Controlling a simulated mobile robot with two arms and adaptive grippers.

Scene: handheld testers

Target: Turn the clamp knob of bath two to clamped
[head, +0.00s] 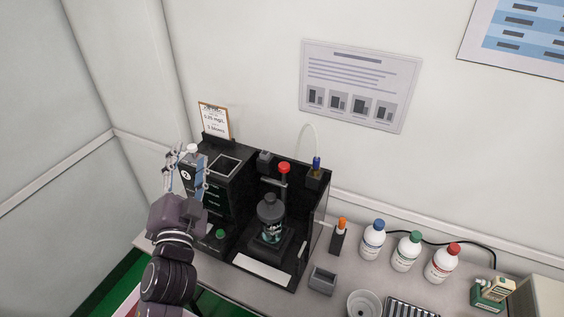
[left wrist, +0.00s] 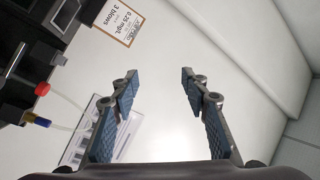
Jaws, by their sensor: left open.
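A black bench unit (head: 262,262) stands against the wall. In its open bay a dark bottle (head: 270,222) stands upright. A red knob (head: 284,168) sits on a post behind the bottle and also shows in the left wrist view (left wrist: 42,88). I cannot tell whether it is the clamp knob of bath two; no bath number is readable. My left gripper (head: 187,166) is open at the unit's left side, apart from the red knob. In the left wrist view its fingers (left wrist: 158,80) have only wall between them. My right gripper is not in view.
A card (head: 214,121) stands on top of the unit. A blue-and-yellow fitting (head: 316,166) with a tube is at its right. An orange-capped item (head: 340,237), a small grey box (head: 322,279), blue (head: 373,240), green (head: 406,252) and red (head: 442,264) capped bottles stand to the right.

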